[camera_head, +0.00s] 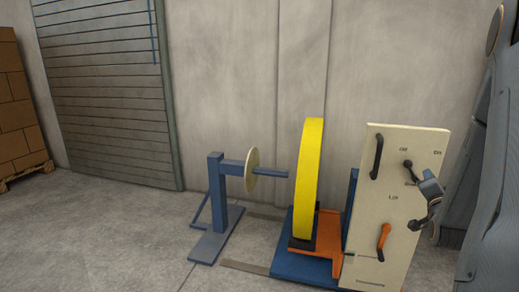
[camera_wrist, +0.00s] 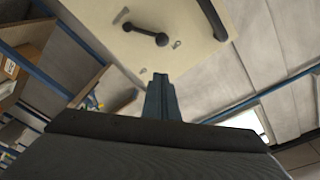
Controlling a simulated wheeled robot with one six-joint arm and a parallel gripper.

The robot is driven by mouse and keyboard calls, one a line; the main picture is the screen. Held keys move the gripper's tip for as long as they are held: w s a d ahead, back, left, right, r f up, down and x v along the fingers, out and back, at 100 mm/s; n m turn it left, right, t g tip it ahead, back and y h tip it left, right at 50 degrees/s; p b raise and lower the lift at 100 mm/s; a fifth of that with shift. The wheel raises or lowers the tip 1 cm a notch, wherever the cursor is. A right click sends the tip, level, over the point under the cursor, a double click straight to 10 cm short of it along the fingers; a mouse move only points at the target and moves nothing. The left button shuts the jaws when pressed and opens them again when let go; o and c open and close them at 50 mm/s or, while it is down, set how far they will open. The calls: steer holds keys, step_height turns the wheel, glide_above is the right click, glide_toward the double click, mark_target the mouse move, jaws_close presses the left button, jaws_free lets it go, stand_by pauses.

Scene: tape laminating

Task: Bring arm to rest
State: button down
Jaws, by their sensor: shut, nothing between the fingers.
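My gripper (camera_wrist: 160,82) is shut and empty in the wrist view, with its fingers together. It points toward a cream control panel (camera_wrist: 190,55) and appears apart from it. A black lever with a round knob (camera_wrist: 148,34) is on the panel just above the fingertips. A black handle (camera_wrist: 212,18) is to its right. In the head view, the panel (camera_head: 385,200) carries a black handle (camera_head: 377,157), an orange handle (camera_head: 383,240) and a small black lever (camera_head: 408,164). My arm is at the right, its end close to the panel's right edge; the fingertips are unclear there.
A yellow wheel (camera_head: 309,180) stands on the machine left of the panel. A blue stand (camera_head: 217,200) holds a cream disc (camera_head: 252,171). Stacked boxes (camera_head: 18,110) are at the far left, by a slatted shutter (camera_head: 105,90). The floor at front left is clear.

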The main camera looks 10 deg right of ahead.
steer(key=a+f+n+g+y+p, duration=0.2)
steer(key=a+n+g+y, duration=0.15)
steer(key=a, duration=0.85)
steer(key=a+f+n+g+y+p, duration=0.2)
steer(key=a+n+g+y, duration=0.15)
steer(key=a, duration=0.85)
steer(key=s+a+r+n+g+y+p, duration=0.1)
steer(key=s+a+n+g, duration=0.3)
steer(key=s+a, duration=0.5)
steer(key=s+a+r+n+g+y+p, duration=0.1)
steer(key=s+a+n+g, duration=0.3)
steer(key=s+a, duration=0.6)
steer(key=s+g+p, duration=0.1)
steer(key=s, duration=0.4)
steer(key=shift+n+y+p, duration=0.3)
steer(key=shift+n, duration=0.1)
